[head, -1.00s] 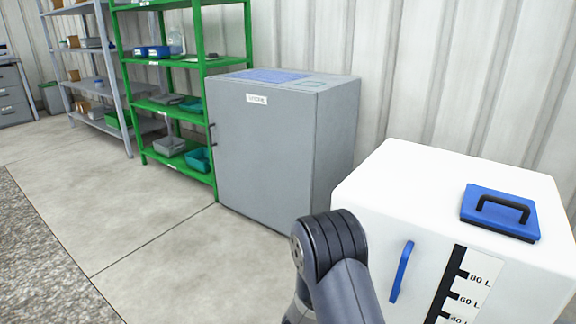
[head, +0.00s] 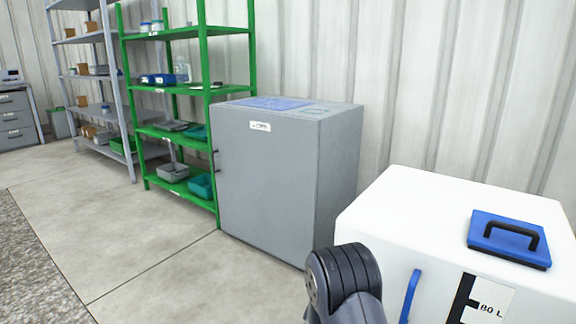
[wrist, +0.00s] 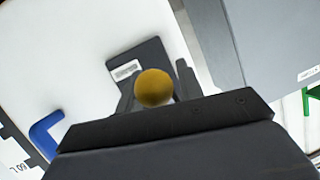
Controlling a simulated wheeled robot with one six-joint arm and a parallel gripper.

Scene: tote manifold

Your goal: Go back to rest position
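My gripper (wrist: 158,85) shows in the wrist view, with its dark fingers apart and a round yellow thing (wrist: 154,88) in line between them. I cannot tell whether the fingers touch it. Behind it is a dark panel (wrist: 150,55) with a white label, against a white surface. In the head view, only a dark rounded link of my arm shows at the bottom, in front of the white tank (head: 400,215); my gripper is out of that view.
The white tank has a black-handled blue lid (head: 480,238), a blue side handle (head: 410,295) and a litre scale. A grey cabinet (head: 270,190) stands left of it. Green shelves (head: 185,88) and grey shelves hold trays and boxes. The floor at left is clear.

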